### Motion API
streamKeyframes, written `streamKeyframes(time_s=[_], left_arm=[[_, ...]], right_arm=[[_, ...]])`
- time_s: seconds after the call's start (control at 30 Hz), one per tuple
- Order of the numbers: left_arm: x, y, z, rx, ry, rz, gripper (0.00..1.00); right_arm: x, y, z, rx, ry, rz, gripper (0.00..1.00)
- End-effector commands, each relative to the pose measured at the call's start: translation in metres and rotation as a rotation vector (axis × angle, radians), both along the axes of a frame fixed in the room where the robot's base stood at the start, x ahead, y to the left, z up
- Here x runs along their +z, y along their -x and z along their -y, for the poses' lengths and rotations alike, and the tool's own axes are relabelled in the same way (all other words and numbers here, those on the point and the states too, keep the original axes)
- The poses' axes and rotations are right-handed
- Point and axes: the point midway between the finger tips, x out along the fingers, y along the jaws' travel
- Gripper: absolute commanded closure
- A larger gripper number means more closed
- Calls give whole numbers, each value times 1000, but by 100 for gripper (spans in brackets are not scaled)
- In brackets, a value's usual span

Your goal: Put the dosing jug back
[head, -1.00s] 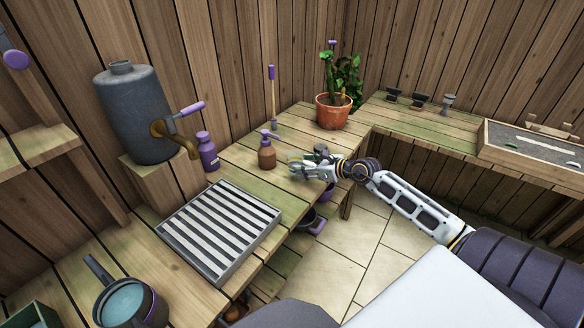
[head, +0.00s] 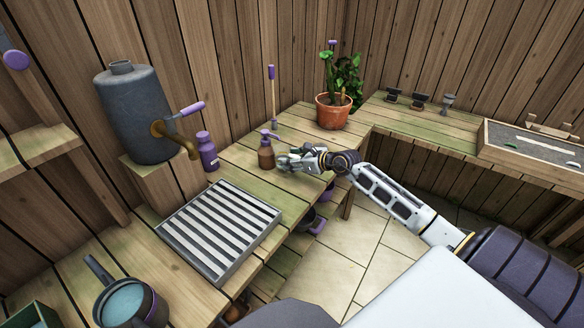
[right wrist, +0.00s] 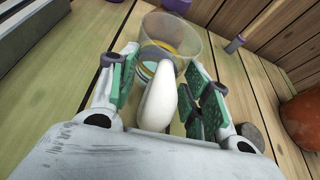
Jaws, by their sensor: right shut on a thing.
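The dosing jug (right wrist: 170,42) is a clear cup with a white handle (right wrist: 160,97) and a yellow band low inside, seen in the right wrist view. My right gripper (right wrist: 160,88) is shut on the handle, with its green pads on both sides. In the head view the right gripper (head: 284,160) is over the wooden bench, just right of the brown pump bottle (head: 266,155). The jug is hard to make out there. Whether its base touches the bench is unclear. My left gripper is not in view.
A purple bottle (head: 208,152), a slatted tray (head: 222,230) and a grey tank (head: 138,112) are on the left. A potted plant (head: 333,112) and a purple-topped stick (head: 273,100) stand behind the gripper. Bench boards around the gripper are mostly clear.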

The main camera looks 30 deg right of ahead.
Motion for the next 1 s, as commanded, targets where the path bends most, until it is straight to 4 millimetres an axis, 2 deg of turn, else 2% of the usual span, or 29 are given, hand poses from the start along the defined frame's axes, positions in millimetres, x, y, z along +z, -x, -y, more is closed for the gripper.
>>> streamKeyframes(time_s=[0.37,0.73,1.0], left_arm=[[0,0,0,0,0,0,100],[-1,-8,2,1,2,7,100],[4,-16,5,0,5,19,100]], right_arm=[[0,-1,-1,0,0,0,96],[-31,-1,-1,0,-2,-1,96],[-35,-1,0,0,0,0,96]])
